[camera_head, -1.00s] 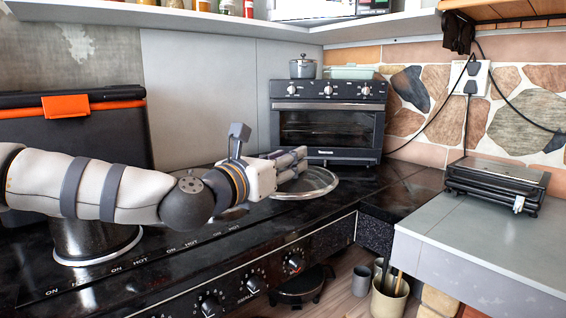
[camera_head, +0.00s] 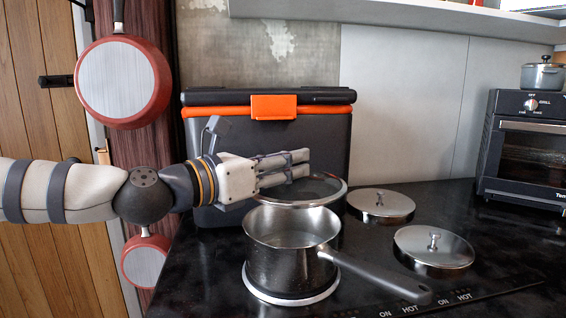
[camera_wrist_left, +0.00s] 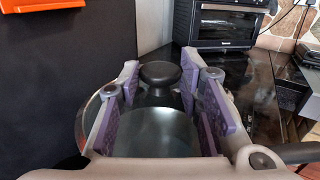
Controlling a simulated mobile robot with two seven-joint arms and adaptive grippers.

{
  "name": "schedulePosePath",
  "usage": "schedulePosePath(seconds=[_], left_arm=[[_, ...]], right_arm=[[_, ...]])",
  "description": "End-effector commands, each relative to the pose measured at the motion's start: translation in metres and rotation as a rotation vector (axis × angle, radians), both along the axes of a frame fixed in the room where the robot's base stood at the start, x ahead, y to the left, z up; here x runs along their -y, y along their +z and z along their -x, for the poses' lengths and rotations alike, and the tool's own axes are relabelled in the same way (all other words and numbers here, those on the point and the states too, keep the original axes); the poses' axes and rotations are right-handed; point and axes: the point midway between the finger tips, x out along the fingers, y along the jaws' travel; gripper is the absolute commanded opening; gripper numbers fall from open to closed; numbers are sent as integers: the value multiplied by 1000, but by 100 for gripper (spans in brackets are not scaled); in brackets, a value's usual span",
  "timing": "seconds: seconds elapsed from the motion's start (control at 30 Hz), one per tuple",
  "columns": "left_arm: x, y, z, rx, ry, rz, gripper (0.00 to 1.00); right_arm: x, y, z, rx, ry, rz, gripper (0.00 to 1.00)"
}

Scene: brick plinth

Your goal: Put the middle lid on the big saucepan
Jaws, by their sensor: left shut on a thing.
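The big saucepan (camera_head: 290,262) stands upright and uncovered on the black hob, its long handle pointing to the lower right. My left gripper (camera_head: 298,165) is shut on the dark knob of a glass lid (camera_head: 328,190) with a metal rim. In the head view, the lid is held just above and slightly behind the pan's open top, apart from it. The left wrist view shows the knob (camera_wrist_left: 160,73) between the fingers and the lid's glass (camera_wrist_left: 155,130) below. The fingers hide part of the lid. My right gripper is not in view.
Two steel covers with small knobs (camera_head: 380,204) (camera_head: 434,247) lie right of the pan. A dark box with an orange latch (camera_head: 272,107) stands behind my gripper. A toaster oven (camera_head: 530,150) is at the right. Red pans (camera_head: 124,80) hang at the left.

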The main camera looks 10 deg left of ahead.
Motion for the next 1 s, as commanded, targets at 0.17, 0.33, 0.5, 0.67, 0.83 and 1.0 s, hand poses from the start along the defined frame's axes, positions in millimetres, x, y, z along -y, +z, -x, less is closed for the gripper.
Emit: schedulePosePath(seconds=[0.17, 0.33, 0.5, 0.67, 0.83, 1.0], left_arm=[[1, -6, 1, -1, -9, -2, 0], [1, -26, 0, -6, -8, -2, 0], [1, -38, 1, -4, -7, -1, 0], [0, -39, 1, 3, -7, -2, 0], [0, -38, 2, 5, -7, -1, 0], [1, -38, 2, 4, -7, -2, 0]], right_arm=[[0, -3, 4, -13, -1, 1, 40], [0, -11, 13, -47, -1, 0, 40], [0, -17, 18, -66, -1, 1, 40], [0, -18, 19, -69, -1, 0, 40], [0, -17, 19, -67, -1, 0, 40], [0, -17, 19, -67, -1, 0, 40]])
